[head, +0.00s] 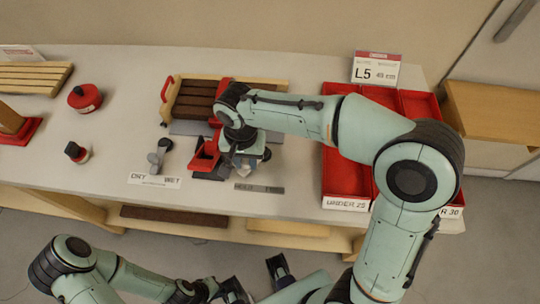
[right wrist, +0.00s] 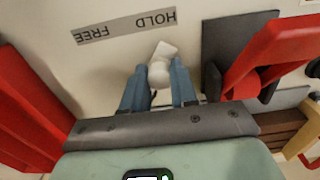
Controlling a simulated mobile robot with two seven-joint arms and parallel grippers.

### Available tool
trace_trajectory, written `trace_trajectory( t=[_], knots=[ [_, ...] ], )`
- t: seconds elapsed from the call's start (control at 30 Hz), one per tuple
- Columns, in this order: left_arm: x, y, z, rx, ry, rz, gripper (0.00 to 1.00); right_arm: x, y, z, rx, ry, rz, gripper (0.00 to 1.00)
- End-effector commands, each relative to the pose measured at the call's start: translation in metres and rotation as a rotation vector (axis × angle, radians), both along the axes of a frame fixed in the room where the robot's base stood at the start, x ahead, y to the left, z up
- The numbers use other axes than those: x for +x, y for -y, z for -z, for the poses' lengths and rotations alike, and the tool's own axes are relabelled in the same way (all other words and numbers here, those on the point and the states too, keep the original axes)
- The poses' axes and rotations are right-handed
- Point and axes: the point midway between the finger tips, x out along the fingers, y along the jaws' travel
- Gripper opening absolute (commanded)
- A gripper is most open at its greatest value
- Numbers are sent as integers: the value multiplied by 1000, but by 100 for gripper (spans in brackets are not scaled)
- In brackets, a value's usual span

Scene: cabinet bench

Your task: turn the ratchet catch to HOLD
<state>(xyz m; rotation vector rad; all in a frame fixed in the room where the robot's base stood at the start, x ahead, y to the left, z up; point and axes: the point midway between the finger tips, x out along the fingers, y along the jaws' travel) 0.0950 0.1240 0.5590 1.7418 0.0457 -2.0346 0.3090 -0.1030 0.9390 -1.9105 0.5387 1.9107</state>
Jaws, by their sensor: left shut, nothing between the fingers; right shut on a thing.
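My right gripper (right wrist: 160,80) is shut on the ratchet catch, a small pale knob with a short arm (right wrist: 163,50). In the right wrist view the catch stands between the two blue fingers. Its free end points toward the label strip (right wrist: 125,27), on the HOLD side, away from FREE. In the head view my right gripper (head: 245,160) is over the bench behind the label strip (head: 258,188), and it hides the catch. My left gripper (head: 280,268) is shut and empty, low in front of the bench, well away from the catch.
A red bracket (head: 204,154) stands just left of my right gripper, close to its fingers. Farther left is a grey lever (head: 157,155) behind a DRY/WET label (head: 155,180). Red bins (head: 345,170) stand to the right. The bench's front left is mostly clear.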

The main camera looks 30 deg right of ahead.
Motion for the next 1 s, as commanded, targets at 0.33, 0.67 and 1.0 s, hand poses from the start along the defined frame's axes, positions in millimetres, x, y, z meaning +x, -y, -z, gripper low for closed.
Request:
trace_trajectory(
  t=[0.33, 0.67, 1.0],
  knots=[
    [0, 0, 0, 0, 0, 0, 0, 0, 0, 0, 0, 1, 0, 60],
    [-3, 0, -3, -2, -13, 2, 0, 0, 0, -7, 0, 1, 0, 60],
    [9, 0, -32, -1, 1, 3, 0, 1, 0, -43, 0, 1, 0, 60]
  ],
)
